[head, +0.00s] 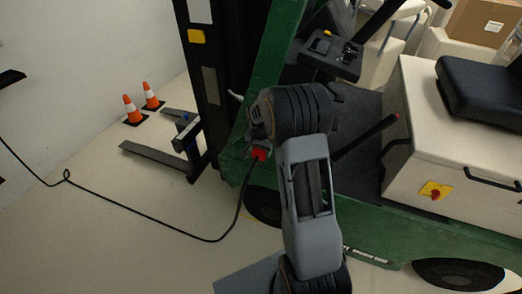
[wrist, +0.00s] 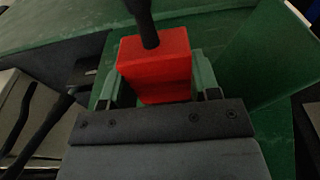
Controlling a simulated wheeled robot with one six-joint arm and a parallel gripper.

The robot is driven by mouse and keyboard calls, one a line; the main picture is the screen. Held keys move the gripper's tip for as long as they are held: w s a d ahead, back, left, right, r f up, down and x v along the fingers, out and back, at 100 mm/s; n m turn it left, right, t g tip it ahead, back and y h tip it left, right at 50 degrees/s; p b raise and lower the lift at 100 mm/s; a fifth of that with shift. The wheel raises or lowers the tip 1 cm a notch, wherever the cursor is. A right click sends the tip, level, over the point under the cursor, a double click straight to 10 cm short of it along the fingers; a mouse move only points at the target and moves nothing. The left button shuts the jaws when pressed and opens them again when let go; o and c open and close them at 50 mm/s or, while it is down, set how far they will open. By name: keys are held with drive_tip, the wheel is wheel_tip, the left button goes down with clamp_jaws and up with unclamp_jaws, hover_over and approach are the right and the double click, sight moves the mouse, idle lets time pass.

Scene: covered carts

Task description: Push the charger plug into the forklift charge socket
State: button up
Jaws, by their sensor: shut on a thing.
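The red charger plug (wrist: 155,66) fills the space between the fingers of my gripper (wrist: 157,82), which is shut on it. A black cable runs out of the plug's back. In the head view the plug (head: 260,154) shows as a small red patch beside the green body of the forklift (head: 262,85), just left of my arm. My gripper (head: 257,140) is mostly hidden there by my wrist. I see no charge socket; the plug, gripper and arm cover much of that area. I cannot tell whether the plug touches the forklift.
The black cable (head: 140,214) hangs down to the floor and runs left to the wall. Two orange cones (head: 132,109) stand near the forks (head: 155,156). The black mast (head: 205,80) rises left of my gripper. Open floor lies at the lower left.

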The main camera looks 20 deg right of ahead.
drive_tip(key=shift+w+d, duration=1.15)
drive_tip(key=shift+d, duration=0.1)
drive_tip(key=o, duration=1.3)
drive_tip(key=shift+r, duration=0.1)
drive_tip(key=shift+c, duration=0.2)
wheel_tip(320, 180, up, 14)
drive_tip(key=s+a, duration=0.1)
drive_tip(key=shift+a+f, duration=0.15)
drive_tip(key=shift+f, duration=0.05)
drive_tip(key=shift+s, duration=0.1)
drive_tip(key=s+a+r+n+t, duration=0.1)
drive_tip(key=s+a+n, duration=0.2)
drive_tip(key=s, duration=0.5)
drive_tip(key=s+a+r+n+p, duration=0.1)
drive_tip(key=s+a+n, duration=0.2)
drive_tip(key=s+a, duration=0.2)
drive_tip(key=s+a+r+n+t+y+p, duration=0.1)
drive_tip(key=s+a+r+n, duration=0.1)
drive_tip(key=s, duration=0.8)
drive_tip(key=shift+s+a+n+t, duration=0.3)
drive_tip(key=shift+a+n, duration=0.5)
drive_tip(key=shift+a, duration=0.35)
